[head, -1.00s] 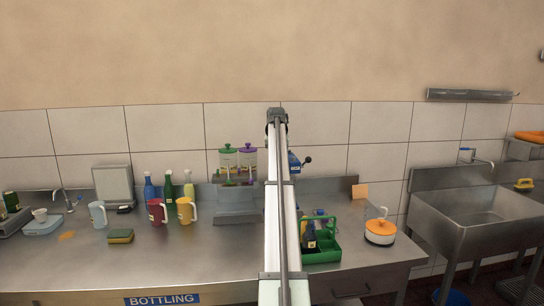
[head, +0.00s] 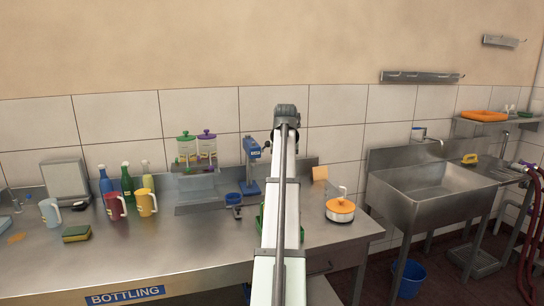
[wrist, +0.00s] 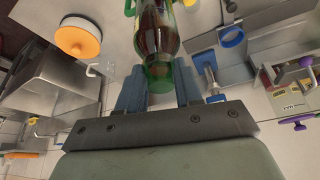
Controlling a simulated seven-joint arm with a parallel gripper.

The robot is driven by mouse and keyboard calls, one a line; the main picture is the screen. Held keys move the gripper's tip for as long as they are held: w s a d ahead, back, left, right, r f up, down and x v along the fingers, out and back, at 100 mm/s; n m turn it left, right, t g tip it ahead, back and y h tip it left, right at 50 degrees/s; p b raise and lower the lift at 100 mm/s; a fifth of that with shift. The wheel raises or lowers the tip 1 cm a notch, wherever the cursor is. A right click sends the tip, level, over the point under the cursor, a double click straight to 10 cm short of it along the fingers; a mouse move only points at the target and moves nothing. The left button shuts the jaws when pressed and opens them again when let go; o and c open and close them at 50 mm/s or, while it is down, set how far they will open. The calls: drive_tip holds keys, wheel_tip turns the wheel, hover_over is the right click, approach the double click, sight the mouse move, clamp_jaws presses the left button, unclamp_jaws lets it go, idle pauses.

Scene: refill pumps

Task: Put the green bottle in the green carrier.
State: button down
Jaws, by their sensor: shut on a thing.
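My gripper (wrist: 160,88) is shut on a green bottle (wrist: 160,40), which shows between its blue fingers in the wrist view with dark contents and a label partly in view. In the head view my own arm hides the gripper and this bottle. The green carrier (head: 261,222) is mostly hidden behind my arm; only a strip of its side shows. Green edges beside the held bottle at the top of the wrist view look like the carrier (wrist: 130,8). I cannot tell whether the bottle touches it. Another green bottle (head: 127,184) stands on the counter at the left.
An orange-lidded pot (head: 340,210) stands right of the carrier. A blue dispenser stand (head: 251,170) is to its left. A red mug (head: 116,206), yellow mug (head: 147,202), blue bottle (head: 105,183) and sponge (head: 76,233) stand farther left. The counter's front middle (head: 190,240) is clear.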

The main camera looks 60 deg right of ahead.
drive_tip(key=s+a, duration=0.3)
drive_tip(key=s, duration=0.2)
wheel_tip(320, 180, down, 10)
drive_tip(key=d, duration=0.1)
drive_tip(key=shift+w+d+r+n, duration=0.15)
drive_tip(key=shift+w+d+n, duration=0.15)
drive_tip(key=shift+w+n, duration=0.1)
idle(0.7)
idle(0.6)
drive_tip(key=shift+f, duration=1.55)
drive_tip(key=shift+f, duration=1.2)
idle(0.3)
drive_tip(key=c, duration=0.7)
unclamp_jaws()
